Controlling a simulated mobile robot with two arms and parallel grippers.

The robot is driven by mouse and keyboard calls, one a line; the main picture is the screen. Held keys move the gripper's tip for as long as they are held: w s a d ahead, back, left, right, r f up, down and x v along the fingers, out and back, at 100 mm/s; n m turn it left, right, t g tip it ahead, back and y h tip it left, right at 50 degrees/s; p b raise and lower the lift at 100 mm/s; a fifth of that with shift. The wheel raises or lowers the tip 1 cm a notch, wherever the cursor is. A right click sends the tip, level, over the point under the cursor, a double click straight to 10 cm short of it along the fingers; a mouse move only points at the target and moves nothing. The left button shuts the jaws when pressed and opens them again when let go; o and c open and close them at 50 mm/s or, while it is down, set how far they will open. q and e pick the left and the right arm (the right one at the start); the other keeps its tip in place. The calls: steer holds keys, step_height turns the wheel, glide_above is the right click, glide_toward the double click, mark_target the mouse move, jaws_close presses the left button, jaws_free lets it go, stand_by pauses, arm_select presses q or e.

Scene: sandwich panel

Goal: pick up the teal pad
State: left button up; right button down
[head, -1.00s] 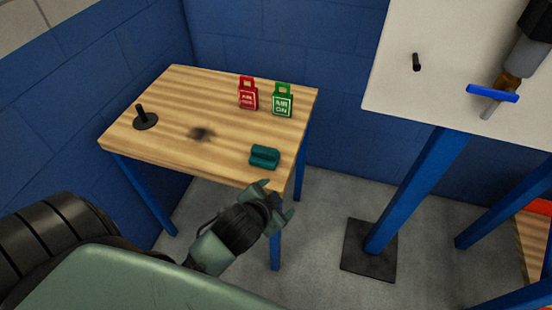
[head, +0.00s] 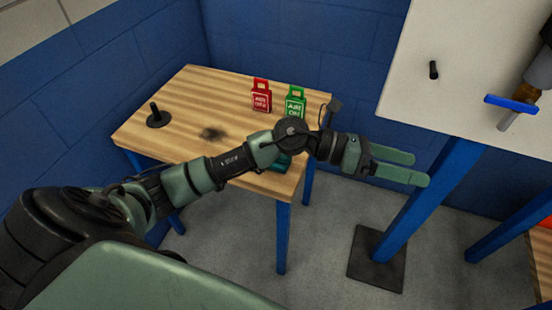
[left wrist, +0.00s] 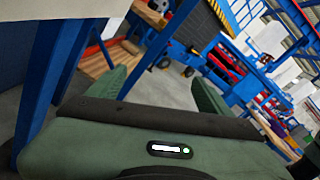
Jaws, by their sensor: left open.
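The teal pad (head: 283,163) lies on the wooden table (head: 185,104) near its front right corner in the head view. My left arm passes in front of it and hides most of it. My left gripper (head: 421,168) is open and empty, to the right of the table and beyond its edge, with its fingers pointing right. The left wrist view shows its two fingers (left wrist: 158,92) spread with nothing between them. The pad is not in the left wrist view. My right gripper is not in view.
A red tag (head: 261,96) and a green tag (head: 295,103) stand at the table's back right. A black peg on a round base (head: 158,116) stands at the left. A white panel (head: 455,70) on blue legs (head: 428,205) is close to my left gripper.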

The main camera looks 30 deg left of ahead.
arm_select(q)
steer(key=w+a+f+m+g+y, duration=0.1)
steer(key=a+f+m+g+y, duration=0.15)
steer(key=a+f+y, duration=0.4)
steer(key=w+a+f+m+g+y, duration=0.15)
steer(key=a+f+m+y, duration=0.25)
steer(key=a, duration=0.5)
steer(key=a+y, duration=0.2)
steer(key=a, duration=0.3)
steer(key=a+g+y, duration=0.1)
steer(key=a, duration=0.4)
steer(key=s+a+y, duration=0.1)
steer(key=a+y, duration=0.1)
steer(key=a, duration=0.3)
steer(key=shift+a+r+y, duration=0.2)
steer(key=shift+a+y, duration=0.15)
steer(key=shift+s+a+f, duration=0.1)
steer(key=shift+a+f, duration=0.1)
steer(key=shift+f, duration=0.05)
steer(key=f+p, duration=0.1)
steer(key=f, duration=0.6)
steer(key=shift+d+f, duration=0.1)
steer(key=shift+d, duration=0.1)
steer(key=c, duration=1.5)
step_height(320, 180, up, 20)
steer(key=shift+b, duration=0.4)
